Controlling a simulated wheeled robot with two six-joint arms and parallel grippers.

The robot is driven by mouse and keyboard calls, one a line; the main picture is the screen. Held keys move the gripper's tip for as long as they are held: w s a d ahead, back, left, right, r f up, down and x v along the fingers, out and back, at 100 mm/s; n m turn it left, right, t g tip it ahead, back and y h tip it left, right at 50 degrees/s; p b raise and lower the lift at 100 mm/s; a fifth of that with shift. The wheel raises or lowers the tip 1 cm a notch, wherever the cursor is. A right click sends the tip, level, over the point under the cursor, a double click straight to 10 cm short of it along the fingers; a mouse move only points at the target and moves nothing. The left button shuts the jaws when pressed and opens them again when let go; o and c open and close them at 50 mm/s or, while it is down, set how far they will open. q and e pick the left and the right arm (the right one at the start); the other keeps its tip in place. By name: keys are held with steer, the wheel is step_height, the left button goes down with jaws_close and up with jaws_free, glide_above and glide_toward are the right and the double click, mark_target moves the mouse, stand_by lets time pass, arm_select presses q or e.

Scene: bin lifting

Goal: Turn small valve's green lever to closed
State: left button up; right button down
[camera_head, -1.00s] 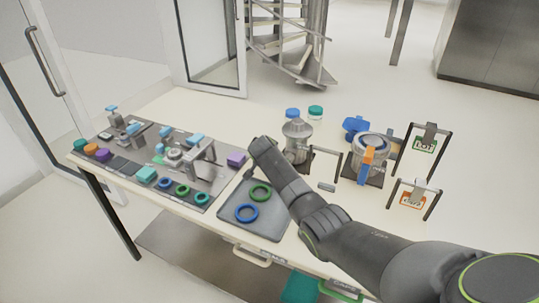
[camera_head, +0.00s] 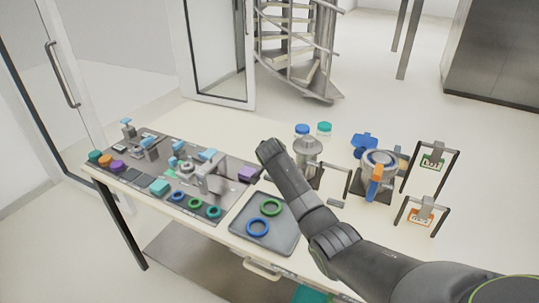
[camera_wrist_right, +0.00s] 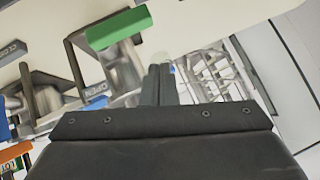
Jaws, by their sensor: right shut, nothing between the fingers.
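In the right wrist view a green lever grip (camera_wrist_right: 118,28) shows at the upper left, on a dark bar beside grey metal parts. An OPEN label (camera_wrist_right: 97,90) lies below it, and a partly cut-off CLOSED label (camera_wrist_right: 14,48) is at the left edge. My right gripper (camera_wrist_right: 160,72) is shut and empty, its dark fingers to the right of and below the green grip in the picture, with a visible gap. In the head view my right arm reaches over the table; its fingers and the green lever cannot be made out there. My left gripper is not in view.
Framed tags (camera_head: 432,161) stand at the right. A fixture board (camera_head: 133,174) fills the left.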

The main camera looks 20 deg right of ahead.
steer(key=s+a+r+b, duration=0.1)
steer(key=s+a+r, duration=0.2)
steer(key=r, duration=0.1)
steer(key=shift+a+r, duration=0.15)
steer(key=shift+r, duration=0.1)
stand_by(0.3)
